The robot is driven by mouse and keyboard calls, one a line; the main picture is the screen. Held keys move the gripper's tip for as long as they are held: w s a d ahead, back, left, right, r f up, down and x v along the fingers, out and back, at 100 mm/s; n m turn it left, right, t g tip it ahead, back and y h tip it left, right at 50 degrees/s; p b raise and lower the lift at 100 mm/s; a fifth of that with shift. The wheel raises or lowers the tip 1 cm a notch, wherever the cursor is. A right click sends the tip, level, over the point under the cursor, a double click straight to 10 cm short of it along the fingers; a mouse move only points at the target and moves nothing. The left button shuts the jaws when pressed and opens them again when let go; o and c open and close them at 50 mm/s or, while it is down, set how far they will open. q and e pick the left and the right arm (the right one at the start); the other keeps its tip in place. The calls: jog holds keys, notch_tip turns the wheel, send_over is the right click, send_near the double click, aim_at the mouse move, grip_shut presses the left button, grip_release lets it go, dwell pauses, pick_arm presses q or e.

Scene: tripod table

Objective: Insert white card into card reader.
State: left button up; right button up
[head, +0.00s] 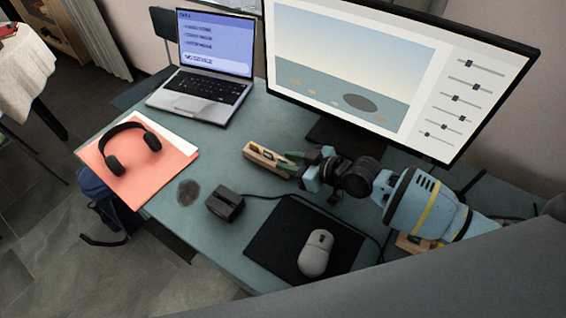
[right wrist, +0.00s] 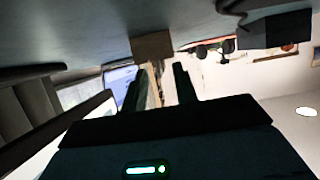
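The card reader (head: 226,203) looks to be the small black box with a cable on the desk, left of the mouse pad. A wooden holder (head: 262,155) with several small items in it lies below the monitor; I cannot single out the white card. My right gripper (head: 293,163) is at the right end of this holder. In the right wrist view its two dark fingers (right wrist: 158,88) stand apart, with the wooden holder (right wrist: 152,46) showing between and beyond them. I cannot tell whether they touch anything. My left gripper is out of view.
A large monitor (head: 370,65) stands close behind my right arm. A laptop (head: 209,75) is at the back left. Headphones (head: 133,148) lie on an orange folder (head: 172,168). A grey mouse (head: 316,253) sits on a black pad (head: 278,244). The desk between holder and reader is clear.

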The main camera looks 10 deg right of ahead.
grip_shut()
dwell(0.3)
